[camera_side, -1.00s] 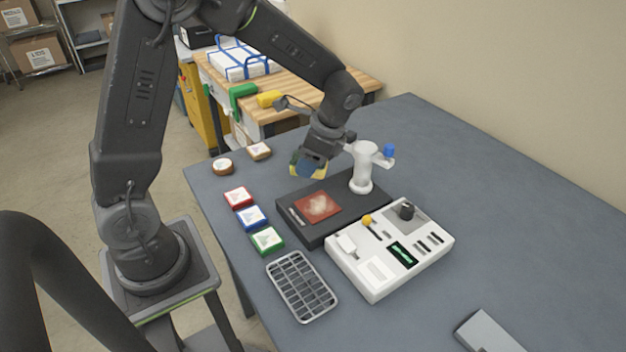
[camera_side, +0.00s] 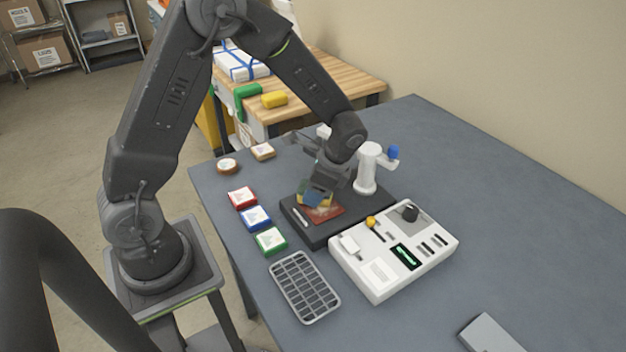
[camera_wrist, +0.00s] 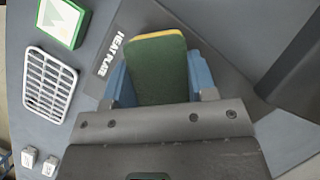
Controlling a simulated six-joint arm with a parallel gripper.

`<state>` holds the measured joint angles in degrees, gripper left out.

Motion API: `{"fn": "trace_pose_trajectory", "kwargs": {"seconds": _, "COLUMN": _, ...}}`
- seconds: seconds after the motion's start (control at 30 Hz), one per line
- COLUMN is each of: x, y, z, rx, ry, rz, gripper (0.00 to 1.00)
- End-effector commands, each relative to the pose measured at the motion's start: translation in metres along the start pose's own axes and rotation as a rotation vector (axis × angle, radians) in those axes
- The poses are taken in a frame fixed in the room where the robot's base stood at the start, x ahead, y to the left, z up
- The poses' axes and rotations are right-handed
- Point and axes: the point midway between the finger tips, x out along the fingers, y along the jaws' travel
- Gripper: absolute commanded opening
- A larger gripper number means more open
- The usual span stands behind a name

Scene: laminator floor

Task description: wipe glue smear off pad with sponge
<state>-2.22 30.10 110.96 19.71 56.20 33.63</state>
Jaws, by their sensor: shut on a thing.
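My gripper (camera_side: 317,195) is shut on the sponge (camera_wrist: 157,70), a green block with a yellow layer, held between two blue fingers in the wrist view. In the side view the gripper is low over the reddish-brown pad (camera_side: 327,217), which lies on the black heat plate (camera_side: 318,239). The sponge is at the pad's far part. I cannot tell whether it touches the pad. The pale glue smear is not visible now; the gripper and sponge cover much of the pad, and in the wrist view the pad is hidden.
Red, blue and green labelled blocks (camera_side: 270,240) line the left, with a grey wire rack (camera_side: 304,287) in front. The table's right side is mostly clear.

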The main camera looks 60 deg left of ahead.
Motion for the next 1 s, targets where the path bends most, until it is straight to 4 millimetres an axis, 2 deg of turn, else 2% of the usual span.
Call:
{"fn": "trace_pose_trajectory", "kwargs": {"seconds": 0.1, "x": 0.003, "y": 0.008, "z": -0.010, "rx": 0.005, "ry": -0.003, "rz": 0.001, "gripper": 0.33}}
{"fn": "trace_pose_trajectory", "kwargs": {"seconds": 0.67, "x": -0.013, "y": 0.044, "z": -0.042, "rx": 0.004, "ry": -0.001, "rz": 0.000, "gripper": 0.33}}
{"fn": "trace_pose_trajectory", "kwargs": {"seconds": 1.0, "x": -0.004, "y": 0.021, "z": -0.020, "rx": -0.002, "ry": -0.002, "rz": 0.002, "gripper": 0.33}}
